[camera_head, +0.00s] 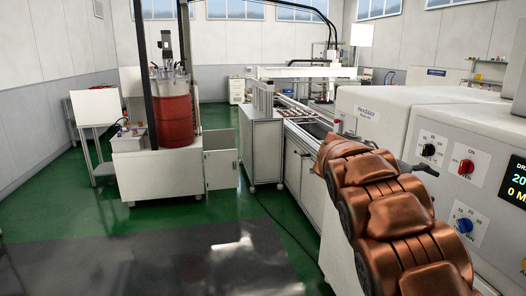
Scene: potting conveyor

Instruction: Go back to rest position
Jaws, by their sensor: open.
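No held object shows.
A beige machine cabinet (437,112) with dials and a display stands close on the right. The conveyor (299,115) runs away at centre. A red drum (172,112) stands on a white base (150,175) at left. Green floor (75,215) is clear at left.

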